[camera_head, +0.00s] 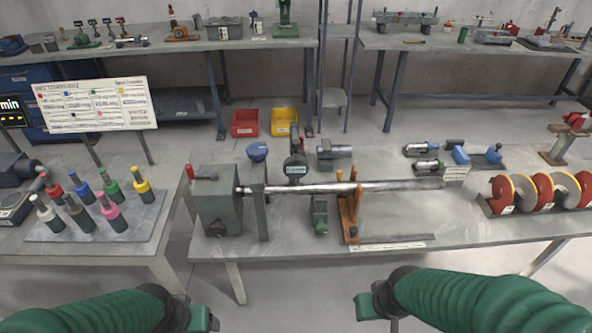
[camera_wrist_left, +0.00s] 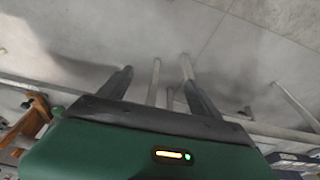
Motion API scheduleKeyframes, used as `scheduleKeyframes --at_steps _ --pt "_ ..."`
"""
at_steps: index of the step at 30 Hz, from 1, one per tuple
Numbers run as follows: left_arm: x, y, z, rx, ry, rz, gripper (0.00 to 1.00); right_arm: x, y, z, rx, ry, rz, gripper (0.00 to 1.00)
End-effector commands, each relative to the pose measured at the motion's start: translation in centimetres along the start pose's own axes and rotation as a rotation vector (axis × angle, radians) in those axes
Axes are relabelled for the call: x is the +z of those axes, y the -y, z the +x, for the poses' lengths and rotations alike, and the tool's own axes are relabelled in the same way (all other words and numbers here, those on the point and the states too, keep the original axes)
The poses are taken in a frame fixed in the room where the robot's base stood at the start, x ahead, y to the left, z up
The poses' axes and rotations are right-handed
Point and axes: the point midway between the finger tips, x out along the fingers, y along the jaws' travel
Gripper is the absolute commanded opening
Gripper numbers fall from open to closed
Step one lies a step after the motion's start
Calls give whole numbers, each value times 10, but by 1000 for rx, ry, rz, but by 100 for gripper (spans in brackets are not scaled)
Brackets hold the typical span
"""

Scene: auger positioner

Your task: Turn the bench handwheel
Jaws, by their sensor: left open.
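The grey headstock box (camera_head: 220,200) of the auger positioner stands at the left end of the middle bench. A long metal shaft (camera_head: 345,187) runs right from it over an orange support (camera_head: 349,212). A small crank with a red grip (camera_head: 190,172) sits at the box's upper left; I cannot tell if this is the handwheel. A round blue knob (camera_head: 257,151) stands behind the box. My left gripper (camera_head: 203,318) is low, in front of the bench and apart from it. Its fingers (camera_wrist_left: 158,88) are open and empty. My right gripper (camera_head: 364,305) is also in front, its fingers unclear.
A tray with several coloured-top tools (camera_head: 98,220) is on the left table. A red-and-grey disc rack (camera_head: 535,192) is at the right. A dial gauge (camera_head: 295,168) stands behind the shaft.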

Motion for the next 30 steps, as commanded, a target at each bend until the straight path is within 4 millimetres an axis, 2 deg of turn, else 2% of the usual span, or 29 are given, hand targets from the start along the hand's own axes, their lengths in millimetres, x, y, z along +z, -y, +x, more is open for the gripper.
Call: scheduleKeyframes --at_steps 12,14,17,21,24,27,30 --pt "-2 1 4 -1 -9 4 75 0 0 2 0 0 0 36" --pt "-9 3 16 -5 -39 16 75 1 0 5 0 0 0 36" --pt "-33 7 53 -10 -154 68 75 4 0 16 0 0 0 36" --pt "-77 3 111 8 -417 163 75 8 0 34 0 0 0 36" --pt "-99 -6 136 38 -626 203 75 11 0 46 0 0 0 36" --pt "-112 -14 146 64 -845 198 75 14 0 58 0 0 0 36" --pt "-114 -15 141 71 -1054 149 75 16 0 68 0 0 0 36"
